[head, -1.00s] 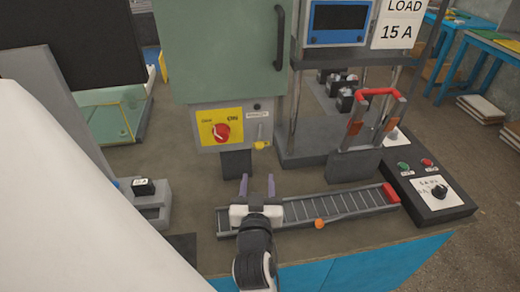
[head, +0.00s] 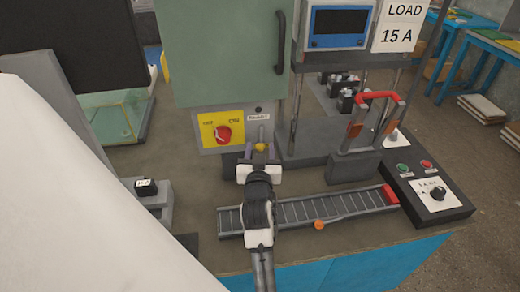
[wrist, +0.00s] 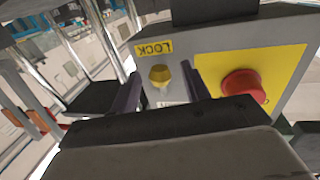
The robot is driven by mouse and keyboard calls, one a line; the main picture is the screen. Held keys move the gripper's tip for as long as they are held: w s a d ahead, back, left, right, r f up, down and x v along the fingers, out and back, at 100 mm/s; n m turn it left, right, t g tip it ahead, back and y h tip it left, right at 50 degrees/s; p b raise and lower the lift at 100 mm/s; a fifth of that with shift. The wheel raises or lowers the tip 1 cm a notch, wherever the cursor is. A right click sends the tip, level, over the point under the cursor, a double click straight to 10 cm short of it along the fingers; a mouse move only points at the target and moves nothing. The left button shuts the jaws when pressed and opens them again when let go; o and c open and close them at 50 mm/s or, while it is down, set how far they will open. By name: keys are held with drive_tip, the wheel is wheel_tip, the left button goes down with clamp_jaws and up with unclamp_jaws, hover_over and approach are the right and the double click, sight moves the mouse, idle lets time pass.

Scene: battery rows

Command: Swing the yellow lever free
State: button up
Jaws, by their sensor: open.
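The yellow lever (head: 261,147) shows as a small yellow knob on the grey lower front of the green cabinet, below a small label. In the wrist view the yellow knob (wrist: 160,76) sits beside an upside-down "LOCK" label (wrist: 154,48). My gripper (head: 260,151) is open at the lever, with its fingers pointing at the cabinet. In the wrist view my gripper (wrist: 159,72) has one dark finger on each side of the knob, with gaps visible. The lever's shaft is mostly hidden behind the knob there.
A red rotary switch (head: 223,135) on a yellow plate is left of the lever; it looms close in the wrist view (wrist: 244,86). The green cabinet (head: 222,50) rises above. A red-handled fixture (head: 378,97) stands to the right.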

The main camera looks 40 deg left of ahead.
drive_tip(key=c, duration=1)
drive_tip(key=shift+w+d+n+y, duration=0.15)
drive_tip(key=shift+w+d+n, duration=0.05)
drive_tip(key=shift+n, duration=0.4)
drive_tip(key=shift+w+d+n+y, duration=0.15)
drive_tip(key=shift+w+n, duration=0.05)
drive_tip(key=shift+n, duration=0.4)
drive_tip(key=o, duration=1)
drive_tip(key=shift+s+d+f, duration=0.1)
drive_tip(key=shift+f, duration=0.05)
